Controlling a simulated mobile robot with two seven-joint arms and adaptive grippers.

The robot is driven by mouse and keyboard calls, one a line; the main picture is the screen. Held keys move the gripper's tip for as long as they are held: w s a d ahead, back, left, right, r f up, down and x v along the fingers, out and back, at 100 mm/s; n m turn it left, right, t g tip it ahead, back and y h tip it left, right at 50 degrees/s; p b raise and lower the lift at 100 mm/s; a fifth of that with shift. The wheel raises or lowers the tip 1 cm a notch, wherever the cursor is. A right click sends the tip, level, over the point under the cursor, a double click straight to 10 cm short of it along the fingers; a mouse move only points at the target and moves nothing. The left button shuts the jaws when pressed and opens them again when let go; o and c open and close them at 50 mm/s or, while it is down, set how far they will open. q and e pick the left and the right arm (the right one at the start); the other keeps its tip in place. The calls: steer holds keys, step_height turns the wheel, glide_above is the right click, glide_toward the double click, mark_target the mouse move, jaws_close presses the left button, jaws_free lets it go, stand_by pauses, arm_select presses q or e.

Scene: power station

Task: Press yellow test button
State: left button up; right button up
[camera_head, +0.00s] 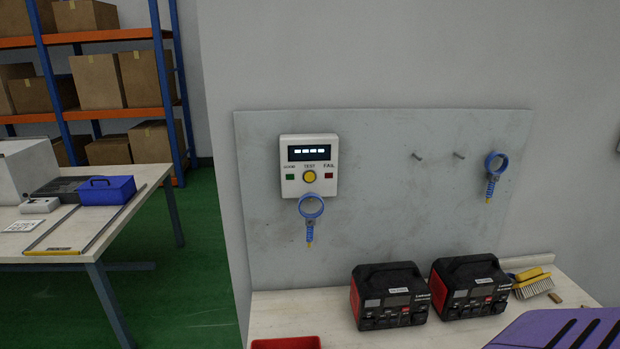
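The yellow test button (309,177) is round and sits at the lower middle of a white tester box (331,150) on the grey wall panel (400,200). The label TEST is above it. A dark display (309,153) with several white dashes is at the top of the box. A green square (290,177) is left of the button and a red square (328,175) is right of it. A blue ring tool (310,207) hangs just below the button. Neither gripper shows in the head view.
Two red and black power units (390,296) (470,288) stand on the pale bench (300,304) below the panel. A yellow brush (532,283) lies to their right. Another blue ring tool (495,165) hangs at right. A table (150,177) and box shelves (120,36) are at left.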

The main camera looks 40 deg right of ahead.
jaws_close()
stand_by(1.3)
